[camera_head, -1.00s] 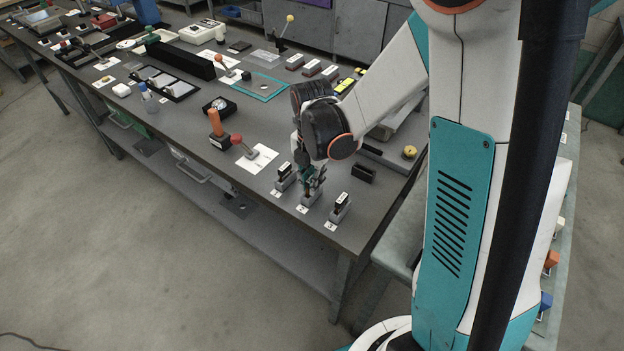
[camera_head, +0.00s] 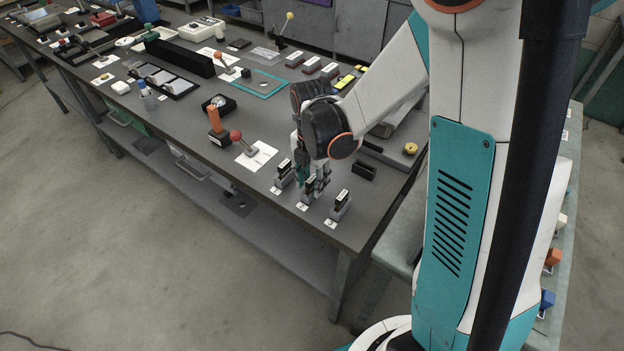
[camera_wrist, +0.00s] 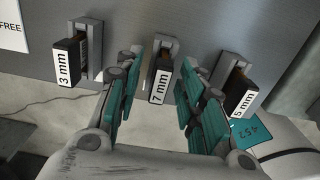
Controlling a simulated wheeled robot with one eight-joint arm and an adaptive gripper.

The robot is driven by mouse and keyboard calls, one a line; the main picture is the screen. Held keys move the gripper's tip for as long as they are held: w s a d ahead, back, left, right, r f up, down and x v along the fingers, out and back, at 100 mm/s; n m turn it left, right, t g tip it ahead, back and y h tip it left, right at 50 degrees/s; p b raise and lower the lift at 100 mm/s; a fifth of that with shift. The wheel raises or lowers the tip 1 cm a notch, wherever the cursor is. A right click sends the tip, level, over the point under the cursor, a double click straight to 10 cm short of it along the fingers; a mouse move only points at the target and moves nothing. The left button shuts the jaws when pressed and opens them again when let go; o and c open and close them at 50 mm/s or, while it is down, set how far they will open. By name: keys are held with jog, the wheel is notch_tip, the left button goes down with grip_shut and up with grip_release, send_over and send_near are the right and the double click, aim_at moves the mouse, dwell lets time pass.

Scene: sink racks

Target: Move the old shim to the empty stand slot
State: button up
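Three small grey stands each hold a dark block-like shim with a white label. In the wrist view they are the 3 mm shim (camera_wrist: 72,62) at left, the 7 mm shim (camera_wrist: 160,82) in the middle and the 5 mm shim (camera_wrist: 238,92) at right. In the head view the 7 mm shim (camera_head: 310,184) is partly covered by my gripper (camera_head: 313,172). My gripper (camera_wrist: 160,88) is open, its teal pads apart on either side of the 7 mm shim. Which shim is the old one, and any empty slot, I cannot tell.
A white card (camera_wrist: 12,25) reading FREE is left of the stands. A red-knobbed lever (camera_head: 240,140) stands behind them, and a black block (camera_head: 364,171) lies to the right. The table's front edge (camera_head: 310,237) is close to the stands.

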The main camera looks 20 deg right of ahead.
aim_at(312, 178)
notch_tip(312, 178, up, 12)
dwell(0.5)
dwell(0.4)
jog(key=s+r+m+t, duration=0.3)
jog(key=s+m, duration=0.4)
jog(key=m, duration=0.5)
jog(key=s+r+m+t, duration=0.3)
jog(key=s+m, duration=0.4)
jog(key=m, duration=0.5)
jog(key=shift+s+r+m+t, duration=0.25)
jog(key=shift+r+m+t, duration=0.15)
jog(key=shift+t, duration=0.2)
